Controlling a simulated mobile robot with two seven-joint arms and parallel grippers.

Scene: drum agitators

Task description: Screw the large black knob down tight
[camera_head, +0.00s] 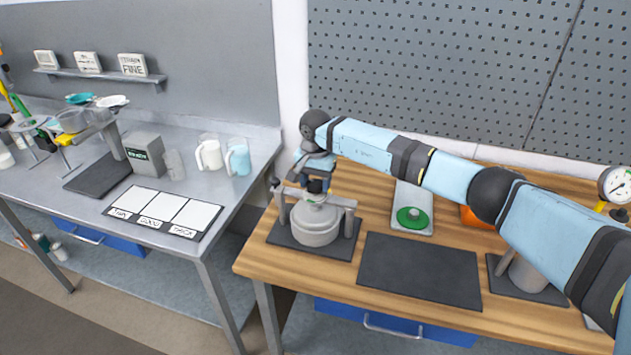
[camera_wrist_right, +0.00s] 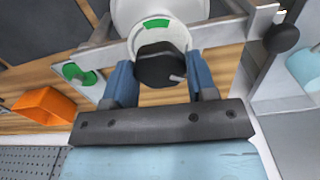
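The large black knob (camera_wrist_right: 160,66) sits on top of a pale round pot (camera_head: 316,228), which is held in a metal clamp frame on a dark mat. The knob also shows in the head view (camera_head: 315,187), small and partly hidden by the gripper. My right gripper (camera_head: 314,180) points down at it from above. In the right wrist view its two blue fingers (camera_wrist_right: 161,78) stand on either side of the knob, with no clear gap, so it looks shut on the knob. The knob's lower seat is partly hidden. My left gripper is not in view.
A black ball handle (camera_wrist_right: 281,39) is at one end of the clamp frame. A tray with a green disc (camera_head: 412,218) and an orange bin (camera_head: 474,217) stand to the right. An empty dark mat (camera_head: 420,270) lies in front. Mugs (camera_head: 210,154) stand on the left bench.

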